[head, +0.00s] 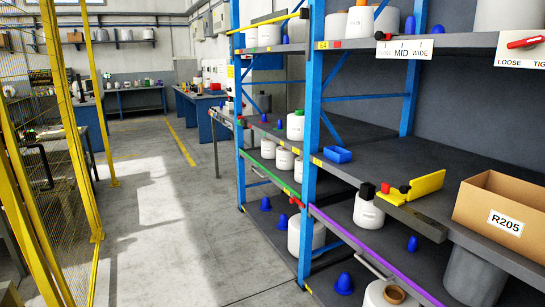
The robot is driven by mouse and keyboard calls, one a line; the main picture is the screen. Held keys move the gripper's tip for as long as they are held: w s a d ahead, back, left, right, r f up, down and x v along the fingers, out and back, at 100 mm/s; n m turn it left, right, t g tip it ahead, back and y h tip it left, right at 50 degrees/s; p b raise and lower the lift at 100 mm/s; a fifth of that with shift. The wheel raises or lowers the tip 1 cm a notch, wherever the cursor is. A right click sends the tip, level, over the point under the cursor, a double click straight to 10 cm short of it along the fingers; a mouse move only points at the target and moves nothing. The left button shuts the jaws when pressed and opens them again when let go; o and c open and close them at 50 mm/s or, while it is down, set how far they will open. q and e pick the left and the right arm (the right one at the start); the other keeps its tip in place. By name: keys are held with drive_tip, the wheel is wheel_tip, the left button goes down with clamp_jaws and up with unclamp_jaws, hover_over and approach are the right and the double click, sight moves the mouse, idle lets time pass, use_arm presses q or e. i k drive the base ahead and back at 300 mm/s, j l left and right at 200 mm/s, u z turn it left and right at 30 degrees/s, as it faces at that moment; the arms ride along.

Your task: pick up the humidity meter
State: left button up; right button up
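I cannot make out a humidity meter for certain in the head view. A yellow angled piece (424,186) lies on the middle shelf, with small red and black knobs beside it and a grey bar (418,222) at the shelf's front edge. Whether any of these belongs to a meter I cannot tell. Neither of my grippers is in view.
A blue-post shelf rack (313,110) fills the right, holding white jars (368,211), a blue tray (337,154) and a cardboard box (505,215) marked R205. A yellow mesh fence (50,150) stands left. The floor aisle (165,220) between is clear, with blue benches (200,110) beyond.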

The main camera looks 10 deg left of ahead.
sight(229, 104)
drive_tip(key=i+j+u, duration=0.35)
drive_tip(key=i, duration=0.15)
drive_tip(key=i+j+u, duration=0.35)
drive_tip(key=i, duration=0.25)
drive_tip(key=i+u, duration=0.35)
drive_tip(key=i, duration=2.55)
drive_tip(key=i+j+z, duration=0.1)
drive_tip(key=i+z, duration=0.15)
drive_tip(key=i, duration=0.25)
drive_tip(key=i+j+z, duration=0.2)
drive_tip(key=i, duration=0.3)
drive_tip(key=i+j+z, duration=0.25)
drive_tip(key=i, duration=0.25)
drive_tip(key=i+j+z, duration=0.2)
drive_tip(key=i+j, duration=0.15)
drive_tip(key=i, duration=0.1)
